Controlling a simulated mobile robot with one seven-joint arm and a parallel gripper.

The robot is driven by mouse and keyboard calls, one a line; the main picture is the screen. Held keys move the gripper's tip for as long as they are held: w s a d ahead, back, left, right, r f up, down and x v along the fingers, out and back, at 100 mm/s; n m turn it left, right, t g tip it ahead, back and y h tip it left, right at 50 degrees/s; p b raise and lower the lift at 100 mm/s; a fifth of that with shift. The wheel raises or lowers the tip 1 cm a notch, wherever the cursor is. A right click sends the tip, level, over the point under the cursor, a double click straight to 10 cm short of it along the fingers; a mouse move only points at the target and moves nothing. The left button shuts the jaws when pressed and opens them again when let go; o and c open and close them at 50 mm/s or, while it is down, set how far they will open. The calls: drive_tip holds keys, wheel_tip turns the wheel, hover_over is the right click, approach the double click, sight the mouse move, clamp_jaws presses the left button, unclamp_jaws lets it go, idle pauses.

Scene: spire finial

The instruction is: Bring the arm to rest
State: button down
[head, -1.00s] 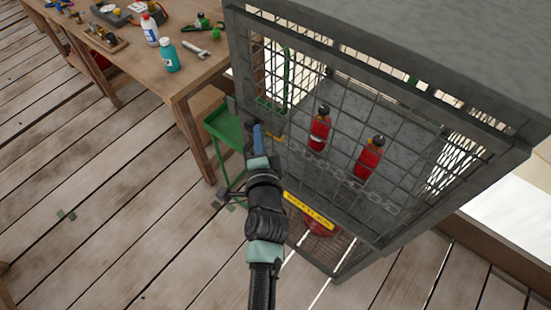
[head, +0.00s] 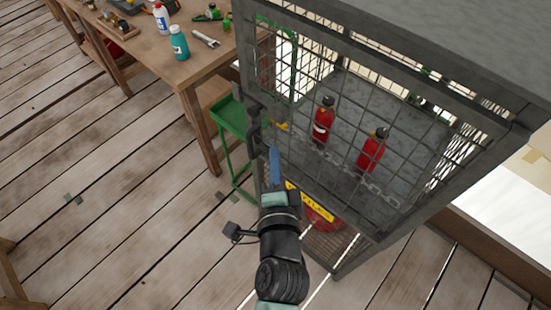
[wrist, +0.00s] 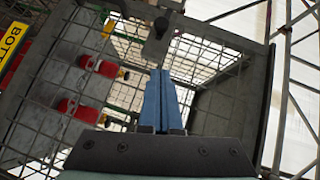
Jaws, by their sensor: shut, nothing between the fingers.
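My gripper (head: 275,165) is in front of the lower left part of a grey metal mesh cage (head: 312,178). Its blue fingers are together and empty. In the wrist view the closed fingers (wrist: 160,85) point toward the mesh and a dark knob (wrist: 161,26) on the cage frame. I cannot tell in depth how far the fingertips are from the mesh. My arm comes in from the bottom of the head view, over the floor.
Red bottles (head: 324,121) stand in the cage behind a chain (head: 372,187). A yellow sign (head: 311,202) is on its front. A green stand (head: 231,117) and a wooden workbench (head: 205,65) with tools are to the left. The plank floor (head: 120,190) is open.

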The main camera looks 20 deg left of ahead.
drive_tip(key=shift+d, duration=0.1)
idle(0.4)
drive_tip(key=w+d+r+n+t, duration=0.1)
drive_tip(key=w+r+n+t, duration=0.1)
drive_tip(key=r, duration=0.7)
drive_tip(key=w+d+r+n+t+h, duration=0.1)
drive_tip(key=w+d+r+n+t, duration=0.15)
drive_tip(key=r, duration=0.75)
drive_tip(key=w+d+r+n+t, duration=0.1)
drive_tip(key=w+r+n+t, duration=0.1)
drive_tip(key=r, duration=0.7)
drive_tip(key=s+d+r+n+t+h, duration=0.1)
drive_tip(key=s+d+r+t, duration=0.1)
drive_tip(key=r, duration=0.6)
drive_tip(key=s+d+r+n+t+h, duration=0.2)
drive_tip(key=s+r, duration=0.3)
drive_tip(key=r, duration=0.3)
drive_tip(key=s+d+r+n+t+h, duration=0.1)
drive_tip(key=s+d+r, duration=0.3)
drive_tip(key=r, duration=0.4)
drive_tip(key=shift+s+r+t+h, duration=0.2)
drive_tip(key=shift+r+t+h, duration=0.2)
drive_tip(key=shift+t+h, duration=0.35)
drive_tip(key=shift+n, duration=0.25)
